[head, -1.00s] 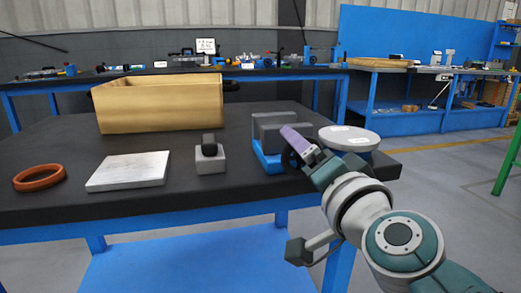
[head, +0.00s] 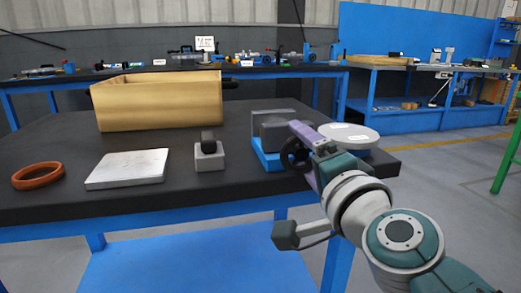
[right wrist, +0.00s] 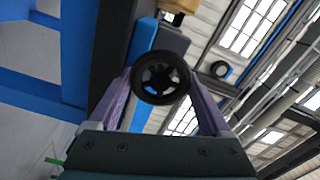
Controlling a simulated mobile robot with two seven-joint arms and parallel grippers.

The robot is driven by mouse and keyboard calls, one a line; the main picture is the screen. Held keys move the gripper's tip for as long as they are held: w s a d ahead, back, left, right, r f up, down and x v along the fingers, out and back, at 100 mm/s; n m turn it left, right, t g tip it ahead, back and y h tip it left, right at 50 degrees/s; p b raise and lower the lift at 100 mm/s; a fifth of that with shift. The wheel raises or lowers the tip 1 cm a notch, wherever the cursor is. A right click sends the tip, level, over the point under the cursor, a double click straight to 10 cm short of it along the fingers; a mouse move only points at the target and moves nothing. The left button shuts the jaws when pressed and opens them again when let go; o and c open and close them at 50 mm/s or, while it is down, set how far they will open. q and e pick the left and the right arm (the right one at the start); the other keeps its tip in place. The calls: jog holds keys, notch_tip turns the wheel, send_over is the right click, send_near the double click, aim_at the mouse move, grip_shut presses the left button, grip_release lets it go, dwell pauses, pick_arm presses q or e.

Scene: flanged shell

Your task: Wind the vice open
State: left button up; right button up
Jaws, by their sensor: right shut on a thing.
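The vice (head: 267,158) stands near the right end of the black table, with a blue base and grey jaws (head: 272,118). Its black spoked handwheel (head: 287,153) faces toward my right arm. My right gripper (head: 299,156) is shut on the handwheel, its purple fingers on opposite sides of the rim, one above and one below. In the right wrist view the handwheel (right wrist: 159,78) sits between the two fingers. The vice's blue and grey body shows behind it. The gap between the jaws is hard to make out. My left gripper is not in view.
A round pale plate (head: 350,135) is close behind my right gripper. A grey block with a black top (head: 209,157), a white slab (head: 128,169), an orange ring (head: 38,176) and a wooden box (head: 160,105) stand to the left. Bare tabletop lies between them.

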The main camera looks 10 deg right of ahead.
jog(key=o, duration=1.2)
jog(key=shift+f, duration=0.1)
